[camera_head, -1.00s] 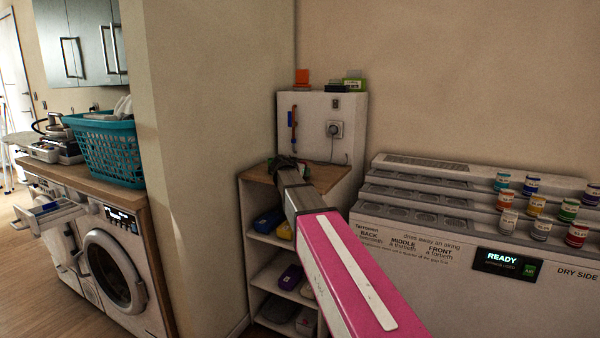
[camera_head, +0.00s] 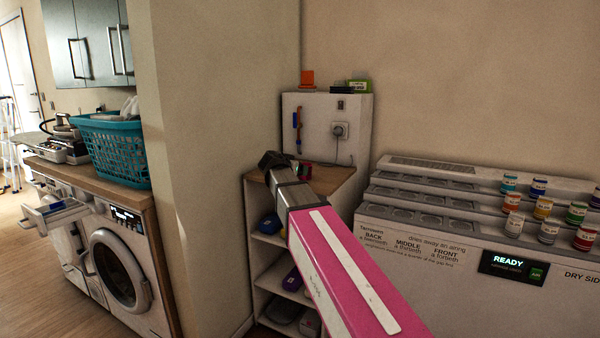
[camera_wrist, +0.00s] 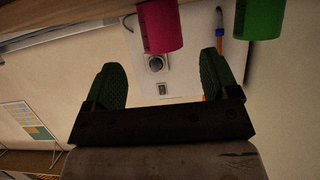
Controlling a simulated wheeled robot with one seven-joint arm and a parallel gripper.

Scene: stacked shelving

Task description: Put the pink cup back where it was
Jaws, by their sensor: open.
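The pink cup (camera_wrist: 158,27) stands on the wooden top of the small shelf unit, shown upside down in the wrist view. In the head view it is a small reddish spot (camera_head: 307,173) beside my gripper, partly hidden by the arm. My gripper (camera_wrist: 162,62) is open, with two dark green fingers spread apart and nothing between them. In the wrist picture the cup lies just beyond the fingertips, apart from them. In the head view my gripper (camera_head: 270,161) is over the left part of the unit's top.
A green cup (camera_wrist: 262,18) stands beside the pink one. The shelf unit's wooden top (camera_head: 335,176) backs onto a white panel (camera_head: 358,118) with a socket. A wall (camera_head: 215,130) rises close on the left. A stepped white rack (camera_head: 400,218) with several jars stands right.

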